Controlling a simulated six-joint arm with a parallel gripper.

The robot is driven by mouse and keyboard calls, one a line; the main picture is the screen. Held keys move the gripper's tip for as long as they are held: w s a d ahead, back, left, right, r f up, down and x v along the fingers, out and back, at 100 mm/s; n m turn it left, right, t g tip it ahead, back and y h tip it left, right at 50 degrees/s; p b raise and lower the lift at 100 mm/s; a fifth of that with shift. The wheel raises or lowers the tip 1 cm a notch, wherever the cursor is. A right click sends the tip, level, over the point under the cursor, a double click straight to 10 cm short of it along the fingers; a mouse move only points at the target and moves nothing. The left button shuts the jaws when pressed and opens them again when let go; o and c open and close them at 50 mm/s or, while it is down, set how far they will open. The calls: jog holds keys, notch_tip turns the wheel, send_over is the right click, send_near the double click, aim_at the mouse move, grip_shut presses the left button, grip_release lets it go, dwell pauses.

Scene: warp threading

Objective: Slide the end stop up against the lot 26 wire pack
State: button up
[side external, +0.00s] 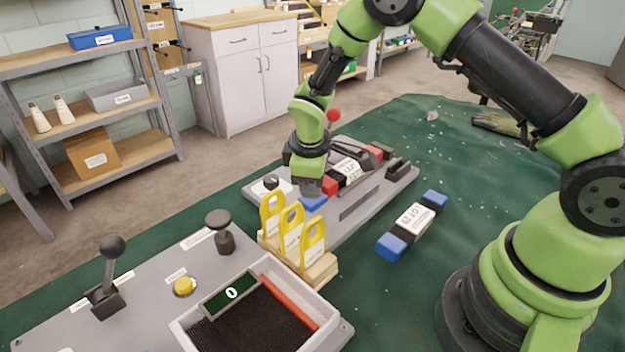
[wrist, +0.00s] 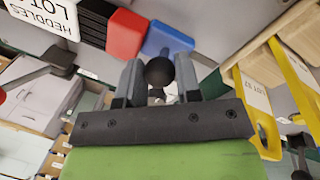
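A pack with a white label, black wires and red ends (side external: 347,170) lies on the grey fixture; its label shows upside down in the wrist view (wrist: 45,14), reading HEDDLES LOT, its number cut off. A blue block (side external: 313,203), possibly the end stop, sits by the pack's near red end; in the wrist view it (wrist: 165,38) is beside the red block, contact unclear. My gripper (side external: 311,190) points down just over the blue block. Its fingers (wrist: 160,80) stand apart, with a black ball knob showing between them. Whether their tips grip the blue block is unclear.
A blue-ended LOT 25 pack (side external: 412,225) lies on the green cloth. A black knob (side external: 272,183) and a dark upright block (side external: 398,167) are on the fixture. The right cloth is mostly clear.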

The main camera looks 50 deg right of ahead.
aim_at(314, 202)
grip_shut()
jog(key=shift+d, duration=0.45)
jog(key=o, duration=0.7)
grip_release()
jog(key=shift+r, duration=0.1)
jog(key=r, duration=0.3)
jog(key=a+r, duration=0.1)
jog(key=r, duration=0.2)
jog(key=s+r, duration=0.1)
jog(key=r, duration=0.2)
jog(key=shift+a, duration=0.25)
jog(key=shift+a+r, duration=0.1)
jog(key=shift+r, duration=0.2)
